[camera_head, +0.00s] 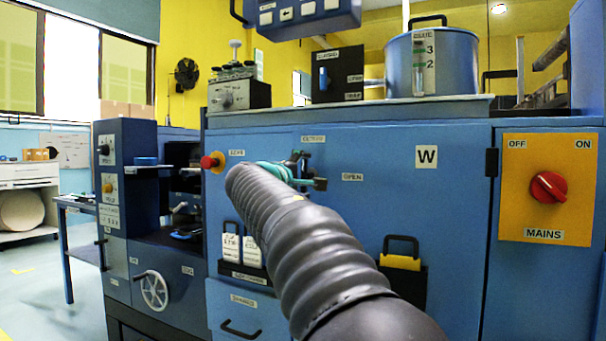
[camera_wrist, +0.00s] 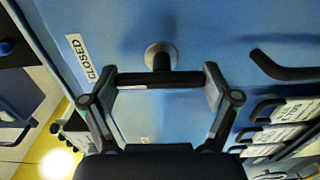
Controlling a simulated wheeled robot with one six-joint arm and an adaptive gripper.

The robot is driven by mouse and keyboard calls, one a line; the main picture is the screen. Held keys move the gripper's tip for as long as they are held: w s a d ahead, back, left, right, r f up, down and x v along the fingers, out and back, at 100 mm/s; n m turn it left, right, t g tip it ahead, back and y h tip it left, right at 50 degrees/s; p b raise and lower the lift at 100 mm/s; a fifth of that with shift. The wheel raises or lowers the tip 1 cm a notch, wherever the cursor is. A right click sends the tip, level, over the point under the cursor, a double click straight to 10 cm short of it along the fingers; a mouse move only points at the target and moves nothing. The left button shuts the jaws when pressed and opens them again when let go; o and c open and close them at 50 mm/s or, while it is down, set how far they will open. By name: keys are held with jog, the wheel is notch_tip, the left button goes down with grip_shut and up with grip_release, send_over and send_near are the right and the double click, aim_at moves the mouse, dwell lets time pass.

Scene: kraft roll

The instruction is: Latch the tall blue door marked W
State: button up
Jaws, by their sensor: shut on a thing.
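The tall blue door (camera_head: 455,215) carries a white W label (camera_head: 426,157) and looks flush with the cabinet front; any small gap cannot be told. Its dark latch handle (camera_head: 320,184) is partly hidden by my arm, below a CLOSED label and left of an OPEN label (camera_head: 352,177). My gripper (camera_head: 293,172) is at the latch. In the wrist view the dark handle bar (camera_wrist: 160,78) lies between my two fingertips, in front of its round mount (camera_wrist: 161,55), and my gripper (camera_wrist: 162,90) is shut on it. The CLOSED label (camera_wrist: 83,60) is left of the bar there.
A red knob (camera_head: 212,162) sits left of the gripper. A pocket with a yellow block (camera_head: 400,262) and a black handle is on the door's lower part. The yellow mains panel (camera_head: 546,190) is at the right. A blue pot (camera_head: 432,60) stands on top.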

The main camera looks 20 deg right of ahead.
jog(key=shift+n, duration=0.3)
jog(key=o, duration=0.9)
jog(key=shift+s+a, duration=0.1)
jog(key=v, duration=1.1)
jog(key=shift+s+a, duration=0.3)
